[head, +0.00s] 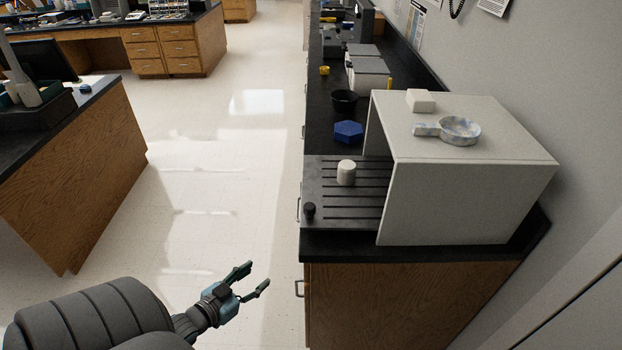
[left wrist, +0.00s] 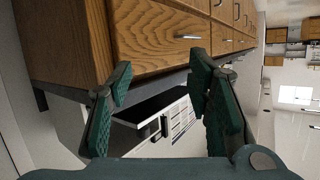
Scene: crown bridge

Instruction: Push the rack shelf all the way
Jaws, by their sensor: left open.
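The dark slatted rack shelf (head: 330,207) sticks out to the left from the open side of a white box-shaped housing (head: 430,205) on the black counter. A white cylinder (head: 346,173) stands on the shelf, and a small black knob (head: 309,210) is at its near left corner. My left gripper (head: 257,277) is open and empty over the floor, left of the counter and lower in the picture than the shelf, touching nothing. In the left wrist view its open green fingers (left wrist: 163,105) face wooden drawers. My right gripper is not in view.
On the housing lie a white block (head: 420,100) and a marbled dish with a handle (head: 460,131). A blue hexagonal piece (head: 348,131) and a black bowl (head: 344,101) stand behind the shelf. Drawer handles line the counter front. The floor aisle (head: 215,190) is clear.

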